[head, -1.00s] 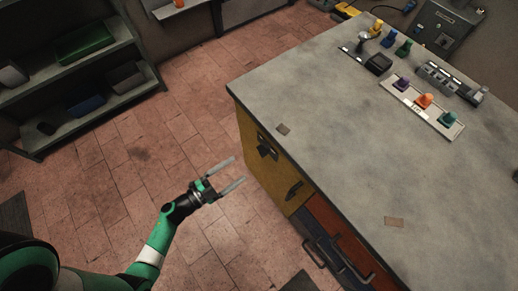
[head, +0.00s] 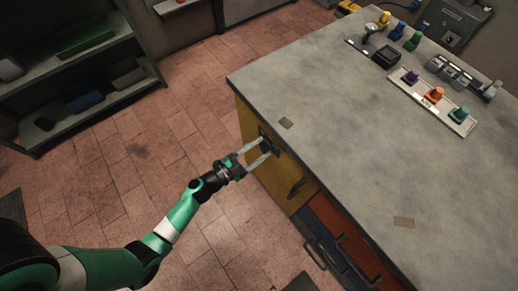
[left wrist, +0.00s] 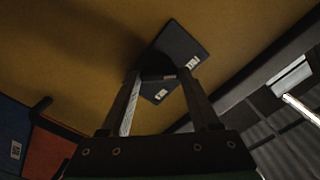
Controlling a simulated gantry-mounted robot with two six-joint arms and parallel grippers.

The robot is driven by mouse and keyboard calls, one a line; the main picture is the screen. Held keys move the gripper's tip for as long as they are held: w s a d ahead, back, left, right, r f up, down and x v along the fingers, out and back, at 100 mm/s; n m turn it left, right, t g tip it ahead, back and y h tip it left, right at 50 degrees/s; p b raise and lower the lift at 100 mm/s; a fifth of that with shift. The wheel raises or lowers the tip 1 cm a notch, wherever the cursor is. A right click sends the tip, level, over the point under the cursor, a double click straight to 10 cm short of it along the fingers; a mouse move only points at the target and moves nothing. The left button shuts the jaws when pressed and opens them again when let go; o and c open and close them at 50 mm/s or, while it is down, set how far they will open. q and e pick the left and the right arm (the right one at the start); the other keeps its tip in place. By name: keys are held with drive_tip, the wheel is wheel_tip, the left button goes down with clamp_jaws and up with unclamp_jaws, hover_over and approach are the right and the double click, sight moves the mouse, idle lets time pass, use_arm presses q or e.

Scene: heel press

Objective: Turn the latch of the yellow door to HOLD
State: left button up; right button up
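The yellow door (head: 262,172) is on the side of the grey-topped cabinet. Its dark latch (head: 268,140) sits near the top, partly hidden by my fingers in the head view. In the left wrist view the yellow door (left wrist: 75,60) fills the upper part, and the dark latch plate (left wrist: 182,45) with small white labels lies just beyond the fingertips. My left gripper (head: 261,151) is open, its fingers pointing at the latch. In the left wrist view its fingertips (left wrist: 162,77) flank the lower part of the latch; I cannot tell whether they touch it. The label text is unreadable.
A dark handle (head: 296,187) is lower on the yellow door. Orange and blue drawers (head: 335,225) with bar handles are to the right. The worktop (head: 330,85) carries a tray of coloured knobs (head: 437,97). A shelf (head: 45,85) stands left, with clear tiled floor between.

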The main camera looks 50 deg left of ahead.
use_arm(q)
drive_tip(key=c, duration=0.9)
drive_tip(key=shift+d+f+m+b, duration=0.15)
drive_tip(key=shift+m+b, duration=0.65)
drive_tip(key=shift+m, duration=3.65)
drive_tip(key=shift+a+f+m+b, duration=0.15)
drive_tip(key=shift+m+b, duration=0.6)
drive_tip(key=shift+m, duration=3.7)
drive_tip(key=shift+d, duration=0.1)
drive_tip(key=o, duration=1.4)
